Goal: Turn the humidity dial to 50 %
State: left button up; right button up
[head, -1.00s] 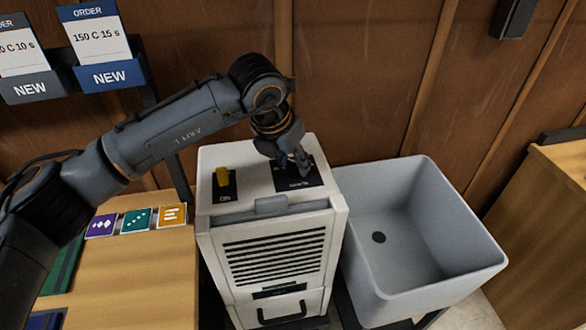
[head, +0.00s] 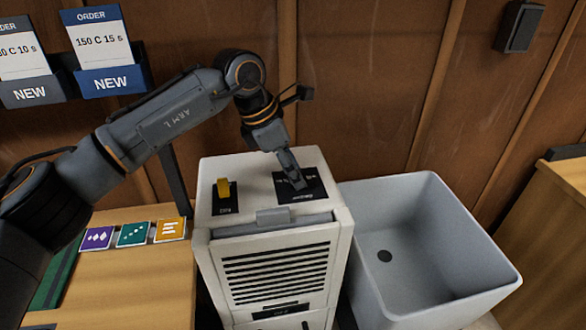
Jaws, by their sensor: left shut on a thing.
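The white dehumidifier (head: 275,255) stands between the wooden table and the grey sink. On its top is a black dial plate (head: 312,188) with small white lettering too small to read. My left gripper (head: 295,180) points down onto this plate and is shut on the humidity dial, which its fingers hide. The dial's setting cannot be read. A yellow switch (head: 223,187) on its own black plate sits to the left on the same top. My right gripper is not in view.
A deep grey sink (head: 440,260) stands close on the right. The wooden table (head: 140,285) on the left bears purple, green and orange cards (head: 133,234). Order holders (head: 112,80) hang at upper left. A wooden wall is close behind.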

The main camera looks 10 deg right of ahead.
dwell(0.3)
pick_arm(q)
jog(key=o, duration=1.2)
jog(key=shift+c, duration=0.2)
jog(key=shift+w+a+r, duration=0.1)
jog(key=shift+r, duration=0.15)
jog(key=v, duration=1.1)
jog(key=shift+r, duration=0.3)
